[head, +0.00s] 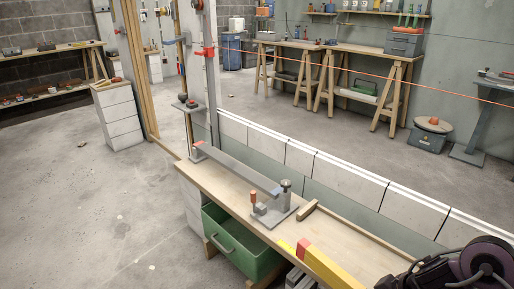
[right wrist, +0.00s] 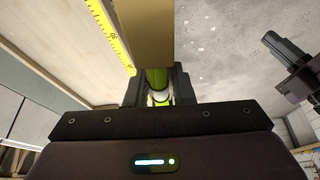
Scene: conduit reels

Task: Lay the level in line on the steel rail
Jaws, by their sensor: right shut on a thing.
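The steel rail (head: 240,168) is a long grey bar on the wooden workbench, running from the far left towards the clamp fixture. The level (head: 335,272) is a yellow bar with a red end, slanting over the near part of the bench, apart from the rail. Its lower end is cut off by the frame. In the right wrist view my right gripper (right wrist: 158,88) is shut on the level (right wrist: 145,35), which shows as a shaded yellow bar with lime green between the jaws. I cannot tell whether the level touches the bench. My left gripper is not identifiable in either view.
The clamp fixture (head: 272,208) with an orange handle and a post stands at the rail's near end. A yellow rule (right wrist: 112,38) lies on the bench. A green bin (head: 240,250) sits below. A dark object (right wrist: 288,65) shows at right.

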